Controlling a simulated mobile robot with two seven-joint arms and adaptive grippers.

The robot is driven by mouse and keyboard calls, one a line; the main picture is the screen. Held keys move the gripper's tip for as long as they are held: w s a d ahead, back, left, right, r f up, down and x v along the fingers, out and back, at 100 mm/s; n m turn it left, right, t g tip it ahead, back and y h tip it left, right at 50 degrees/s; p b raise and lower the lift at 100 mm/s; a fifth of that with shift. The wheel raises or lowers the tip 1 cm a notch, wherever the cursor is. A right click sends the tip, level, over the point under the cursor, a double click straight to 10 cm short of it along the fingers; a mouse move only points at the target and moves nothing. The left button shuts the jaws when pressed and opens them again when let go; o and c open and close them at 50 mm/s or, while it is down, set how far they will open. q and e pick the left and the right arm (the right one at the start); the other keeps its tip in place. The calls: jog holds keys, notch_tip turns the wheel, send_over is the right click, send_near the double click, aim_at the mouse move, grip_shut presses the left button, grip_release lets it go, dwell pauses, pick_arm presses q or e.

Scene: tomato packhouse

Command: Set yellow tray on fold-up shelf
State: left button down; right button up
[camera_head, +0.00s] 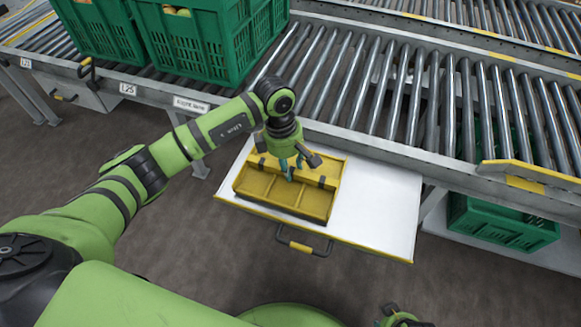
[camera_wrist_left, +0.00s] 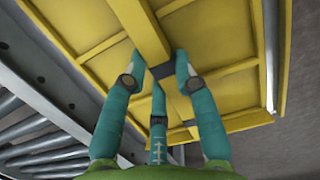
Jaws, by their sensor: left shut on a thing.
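The yellow tray (camera_head: 316,204) is a shallow, divided tray with a raised bar across its middle. It is over the left part of the white fold-up shelf (camera_head: 378,205), which stands out level from the conveyor's side. My left gripper (camera_head: 291,172) comes down from above and is shut on the tray's bar. In the left wrist view its teal fingers (camera_wrist_left: 164,82) are around the dark grip of the yellow bar (camera_wrist_left: 143,28). I cannot tell whether the tray's underside touches the shelf. My right gripper (camera_head: 398,318) shows only in part at the bottom edge.
The roller conveyor (camera_head: 375,85) runs behind the shelf. Green crates (camera_head: 205,45) stand on it at the upper left. Another green crate (camera_head: 500,222) is below at the right. A dark handle (camera_head: 303,245) hangs at the shelf's yellow front edge. The shelf's right part is bare.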

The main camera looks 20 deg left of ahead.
pick_arm(q)
jog(key=shift+f, duration=0.5)
pick_arm(e)
jog(key=shift+r, duration=0.25)
jog(key=shift+f, duration=0.1)
pick_arm(q)
jog(key=c, duration=1)
grip_release()
jog(key=shift+c, duration=0.2)
jog(key=shift+o, duration=0.3)
pick_arm(e)
jog(key=shift+w+r, duration=0.25)
jog(key=shift+r, duration=0.1)
jog(key=shift+r, duration=0.1)
pick_arm(q)
notch_tip(320, 180, up, 12)
jog(key=a+p, duration=0.1)
jog(key=shift+a+p, duration=0.3)
jog(key=shift+a, duration=0.1)
pick_arm(e)
jog(key=f, duration=0.1)
jog(key=s+f, duration=0.2)
jog(key=f, duration=0.1)
jog(key=shift+d, duration=0.15)
